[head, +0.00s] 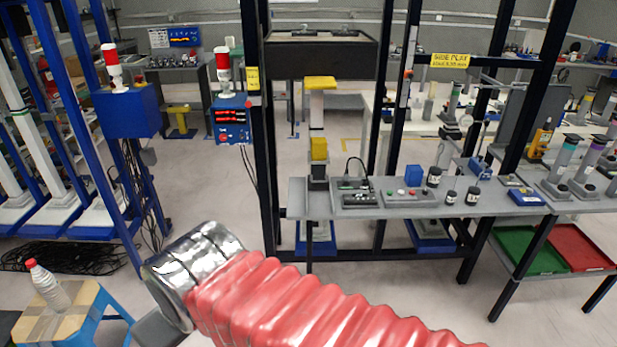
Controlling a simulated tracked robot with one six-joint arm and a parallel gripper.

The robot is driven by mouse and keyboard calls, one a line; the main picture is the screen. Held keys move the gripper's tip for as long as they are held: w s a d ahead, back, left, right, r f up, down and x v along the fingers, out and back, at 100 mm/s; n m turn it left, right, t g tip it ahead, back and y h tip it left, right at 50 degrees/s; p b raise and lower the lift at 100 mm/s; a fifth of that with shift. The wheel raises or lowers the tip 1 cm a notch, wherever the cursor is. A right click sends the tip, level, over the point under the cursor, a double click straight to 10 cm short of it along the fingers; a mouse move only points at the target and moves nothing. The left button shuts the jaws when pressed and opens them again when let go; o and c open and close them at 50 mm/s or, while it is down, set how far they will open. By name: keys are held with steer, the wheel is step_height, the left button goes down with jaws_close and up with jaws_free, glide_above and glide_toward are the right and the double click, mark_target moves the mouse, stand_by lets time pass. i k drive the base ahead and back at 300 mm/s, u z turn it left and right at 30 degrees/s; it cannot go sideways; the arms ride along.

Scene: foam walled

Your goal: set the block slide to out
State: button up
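I cannot tell for sure which part is the block slide. A yellow block (319,149) sits low on a grey upright device at the left end of the grey workbench (300,196). A wider yellow block (320,83) caps the light column above it. A small blue block (413,175) rests on a flat grey panel (409,198) on the same bench. My red ribbed arm with a metal section crosses the lower middle, in front of the bench. No gripper fingers show.
Dark posts frame the bench. A control box (354,192) and several dark jars stand on it. Green (529,250) and red (580,247) trays sit lower right. A stool (65,310) with a bottle (47,287) stands lower left. Cables (60,256) lie on the floor.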

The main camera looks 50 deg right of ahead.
mark_target(318, 172)
steer(key=z, duration=0.35)
steer(key=i, duration=0.75)
steer(key=z, duration=0.65)
steer(key=i, duration=0.45)
steer(key=z, duration=0.25)
